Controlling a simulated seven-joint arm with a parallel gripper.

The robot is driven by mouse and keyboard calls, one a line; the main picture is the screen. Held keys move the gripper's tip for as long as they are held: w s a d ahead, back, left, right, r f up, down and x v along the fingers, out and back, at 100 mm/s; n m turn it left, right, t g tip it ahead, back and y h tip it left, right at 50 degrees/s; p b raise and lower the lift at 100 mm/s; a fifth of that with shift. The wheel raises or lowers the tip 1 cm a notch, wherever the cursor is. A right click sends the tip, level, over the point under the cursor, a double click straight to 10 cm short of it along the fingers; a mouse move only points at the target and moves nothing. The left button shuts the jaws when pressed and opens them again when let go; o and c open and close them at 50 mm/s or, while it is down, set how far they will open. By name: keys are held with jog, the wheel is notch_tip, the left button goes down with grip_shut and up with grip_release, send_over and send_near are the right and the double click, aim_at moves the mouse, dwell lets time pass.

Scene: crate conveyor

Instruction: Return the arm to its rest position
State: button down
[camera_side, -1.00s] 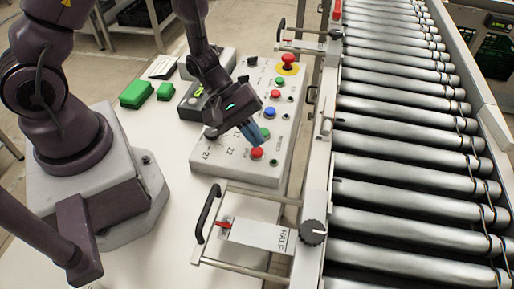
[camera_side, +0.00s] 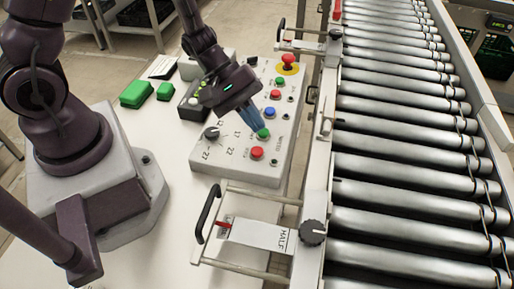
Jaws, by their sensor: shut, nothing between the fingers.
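My gripper (camera_side: 261,130) is shut and empty, with its bluish fingers pointing down and to the right. It hovers over the grey control panel (camera_side: 225,163), and its fingertips overlap the green button (camera_side: 263,133) in the picture. I cannot tell how large the gap above the panel is. My arm comes down from the top of the picture, and its upper part is out of view.
The panel carries red buttons (camera_side: 257,152), a blue button (camera_side: 270,111), a dark knob (camera_side: 211,133) and a red emergency stop (camera_side: 288,61). Green blocks (camera_side: 137,92) lie on the white table (camera_side: 150,250). A roller conveyor (camera_side: 400,150) runs at right. A handled stop (camera_side: 255,233) stands in front.

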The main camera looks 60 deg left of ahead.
jog(key=s+a+r+m+y, duration=0.2)
jog(key=s+r+m+y, duration=0.1)
jog(key=r, duration=0.4)
jog(key=s+a+r+m+t+y, duration=0.1)
jog(key=s+a+r+m+y, duration=0.1)
jog(key=r, duration=0.5)
jog(key=s+a+r+m+t+y, duration=0.1)
jog(key=s+a+r+m+y, duration=0.2)
jog(key=r+m, duration=0.5)
jog(key=s+a, duration=0.1)
jog(key=s, duration=0.1)
jog(key=shift+s+a+y, duration=0.2)
jog(key=shift+s+y, duration=0.1)
